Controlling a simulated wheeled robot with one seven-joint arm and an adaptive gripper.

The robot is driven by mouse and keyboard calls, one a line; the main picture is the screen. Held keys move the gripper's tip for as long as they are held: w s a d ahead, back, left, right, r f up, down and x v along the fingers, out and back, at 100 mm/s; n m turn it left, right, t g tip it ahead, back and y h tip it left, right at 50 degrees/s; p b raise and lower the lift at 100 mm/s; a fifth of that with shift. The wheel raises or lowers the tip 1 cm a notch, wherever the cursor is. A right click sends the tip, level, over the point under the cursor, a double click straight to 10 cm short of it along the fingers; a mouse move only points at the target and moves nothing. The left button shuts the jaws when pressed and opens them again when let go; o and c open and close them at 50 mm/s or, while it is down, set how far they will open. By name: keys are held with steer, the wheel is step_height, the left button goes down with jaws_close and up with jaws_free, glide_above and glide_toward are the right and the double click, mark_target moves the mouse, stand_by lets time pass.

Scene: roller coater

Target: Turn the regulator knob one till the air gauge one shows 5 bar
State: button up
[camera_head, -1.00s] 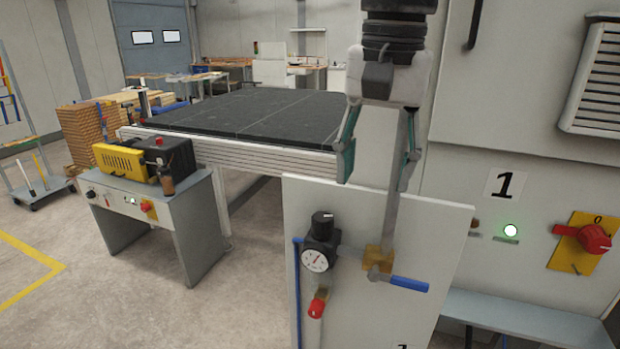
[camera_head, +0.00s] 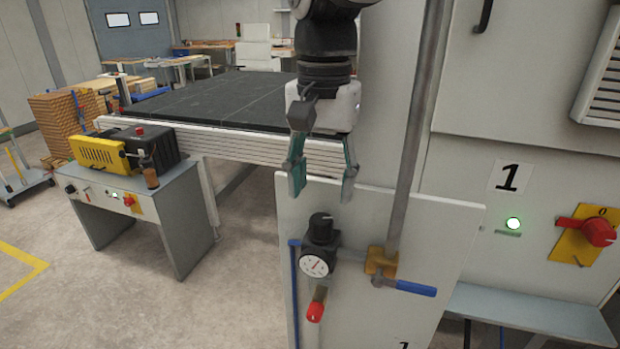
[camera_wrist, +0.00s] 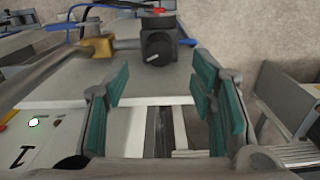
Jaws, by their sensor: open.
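The regulator knob (camera_head: 321,226) is a black cylinder on top of the black regulator, mounted on a light grey panel. It also shows in the wrist view (camera_wrist: 157,47), near the top centre, seen from above. The air gauge (camera_head: 316,264) is a white round dial on the regulator's front; its needle is too small to read. My gripper (camera_head: 322,196) points down, open and empty, with teal pads, a little above the knob in the head view. In the wrist view, its fingers (camera_wrist: 160,82) stand apart, with the knob beyond the gap between them.
A vertical pipe with a brass valve (camera_head: 381,262) and blue handle (camera_head: 416,288) stands right of the regulator. A red-handled valve (camera_head: 315,312) hangs below. A red switch (camera_head: 597,232) is at right. A black-topped table (camera_head: 220,108) lies behind.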

mark_target(321, 218)
step_height(321, 218, down, 7)
steer(key=shift+f, duration=0.1)
steer(key=shift+c, duration=0.6)
steer(key=c, duration=1)
